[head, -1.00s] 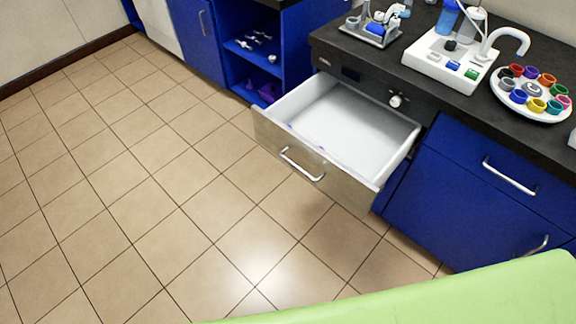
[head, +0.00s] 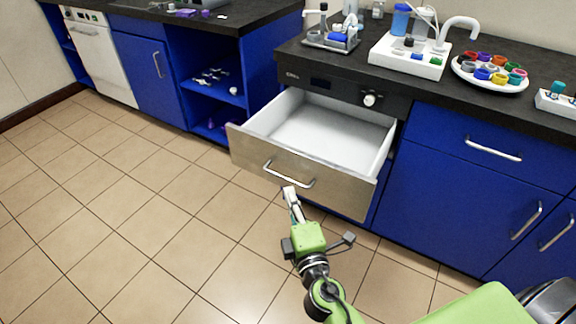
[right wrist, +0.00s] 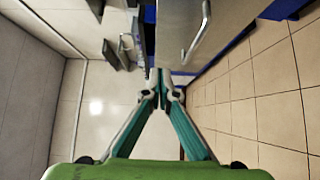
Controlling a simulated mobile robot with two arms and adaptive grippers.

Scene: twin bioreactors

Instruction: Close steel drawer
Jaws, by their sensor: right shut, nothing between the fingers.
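The steel drawer (head: 335,188) under the dark counter is pulled well out, and its white inside looks mostly empty in the head view. Its curved metal handle (head: 290,178) is on the brushed steel front. My right gripper (head: 289,192) is shut and empty. Its tips show close in front of the drawer, just below the handle; whether they touch it I cannot tell. In the right wrist view, the shut fingertips (right wrist: 166,76) show beside the drawer front (right wrist: 178,30) and its handle (right wrist: 198,38). My left gripper is not in view.
Blue cabinets (head: 455,200) stand right of the drawer, and an open blue shelf (head: 210,95) stands left. The counter above holds a white device (head: 405,60) and a round tray of coloured cups (head: 490,86). The tiled floor (head: 130,220) in front is clear.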

